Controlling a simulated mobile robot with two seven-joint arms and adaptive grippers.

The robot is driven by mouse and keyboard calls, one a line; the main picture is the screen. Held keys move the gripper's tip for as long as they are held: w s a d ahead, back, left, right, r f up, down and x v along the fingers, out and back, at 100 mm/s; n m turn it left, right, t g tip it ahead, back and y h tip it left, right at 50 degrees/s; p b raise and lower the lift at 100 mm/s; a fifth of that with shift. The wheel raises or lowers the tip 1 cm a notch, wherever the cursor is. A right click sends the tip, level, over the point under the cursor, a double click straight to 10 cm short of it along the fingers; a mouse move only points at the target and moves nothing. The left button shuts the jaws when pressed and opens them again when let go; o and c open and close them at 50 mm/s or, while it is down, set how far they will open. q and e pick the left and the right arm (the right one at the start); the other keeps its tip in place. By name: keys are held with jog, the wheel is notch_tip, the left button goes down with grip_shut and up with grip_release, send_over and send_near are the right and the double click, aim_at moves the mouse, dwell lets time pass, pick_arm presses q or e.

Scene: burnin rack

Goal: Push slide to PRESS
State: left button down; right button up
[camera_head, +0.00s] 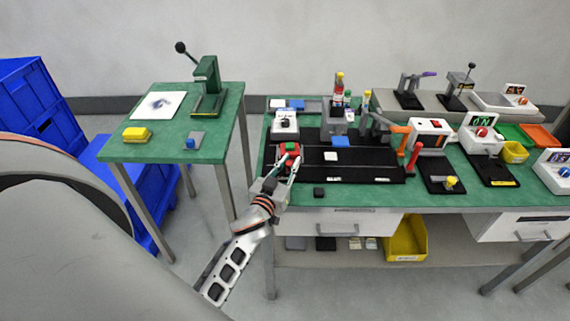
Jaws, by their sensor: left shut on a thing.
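A long black slide rail (365,168) lies along the front of the long green-topped bench, with a small white block (330,156) on it. My left gripper (287,162) is at the rail's left end. It is shut on a small red and green piece (290,147), which shows between and above its fingers. I cannot tell whether this piece is the slide itself or something on it. No readable PRESS mark shows. A green lever press (207,88) with a black ball handle stands on the separate side table at left. My right gripper is not in view.
The side table (170,150) also holds a yellow block (137,134) and a blue-grey block (194,140). A floor gap separates it from the bench. A white-and-black device (285,122) stands just behind my gripper. Clamps and test devices crowd the bench's right half.

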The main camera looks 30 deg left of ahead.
aim_at(299, 172)
pick_arm(q)
jog(key=d, duration=0.1)
jog(key=w+d, duration=0.1)
jog(key=shift+w+d, duration=0.3)
jog(key=shift+d, duration=0.05)
jog(key=c, duration=1.9)
grip_release()
jog(key=shift+s, duration=0.15)
jog(key=s, duration=0.4)
jog(key=s+d, duration=0.1)
jog(key=s, duration=0.2)
jog(key=shift+s, duration=0.1)
